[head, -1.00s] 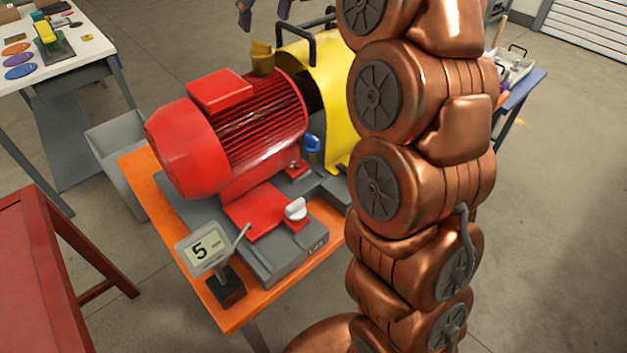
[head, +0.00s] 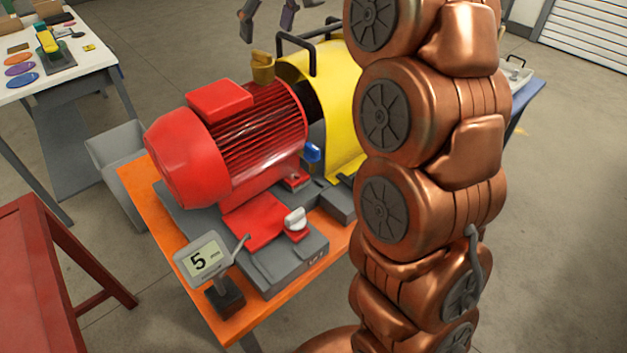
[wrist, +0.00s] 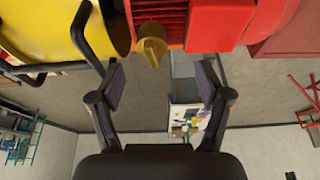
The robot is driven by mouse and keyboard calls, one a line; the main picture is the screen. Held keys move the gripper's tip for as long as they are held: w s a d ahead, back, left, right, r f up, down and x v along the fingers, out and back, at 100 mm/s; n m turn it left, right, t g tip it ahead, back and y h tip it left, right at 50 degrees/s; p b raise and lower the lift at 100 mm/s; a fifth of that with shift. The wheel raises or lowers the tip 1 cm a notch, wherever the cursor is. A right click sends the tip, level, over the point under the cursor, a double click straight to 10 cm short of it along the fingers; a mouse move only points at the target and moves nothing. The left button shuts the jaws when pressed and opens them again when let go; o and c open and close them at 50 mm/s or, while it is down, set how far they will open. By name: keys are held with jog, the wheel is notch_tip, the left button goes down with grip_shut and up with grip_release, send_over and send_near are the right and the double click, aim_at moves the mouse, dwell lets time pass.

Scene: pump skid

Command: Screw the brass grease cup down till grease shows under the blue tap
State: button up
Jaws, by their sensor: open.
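The brass grease cup (head: 262,68) stands upright on top of the red motor's far end, beside the yellow guard. It also shows in the wrist view (wrist: 151,46), a little beyond and above the gap between my fingers. My gripper (wrist: 162,80) is open and empty, its two dark fingers spread wide. In the head view my fingertips (head: 266,32) hang at the top edge, above and apart from the cup. The blue tap (head: 312,152) sits low beside the motor, near the guard's foot. I see no grease under it at this size.
The red motor (head: 230,135) and yellow guard (head: 343,110) stand on an orange bench (head: 240,315). A black handle (head: 297,45) rises from the guard near the cup. A display reading 5 (head: 203,262) and a white knob (head: 295,219) are in front. A grey bin (head: 118,160) stands left.

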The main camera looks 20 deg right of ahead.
jog(key=s+a+f+m+g, duration=0.1)
jog(key=s+f+g, duration=0.1)
jog(key=s+f, duration=0.7)
jog(key=s+f+g+h, duration=0.1)
jog(key=s+f, duration=0.8)
jog(key=s, duration=0.5)
jog(key=shift+s+a+f+m+g+b, duration=0.25)
jog(key=shift+s+a+m+g+b, duration=0.1)
jog(key=shift+m+g+b, duration=0.1)
jog(key=s+f+m+g, duration=0.1)
jog(key=s+f, duration=0.3)
jog(key=s, duration=0.3)
jog(key=s+d+f, duration=0.1)
jog(key=s+f, duration=0.4)
jog(key=s, duration=0.1)
jog(key=shift+s+d+f+m+g, duration=0.15)
jog(key=shift+s+f+m+g, duration=0.1)
jog(key=shift+s+m+g, duration=0.15)
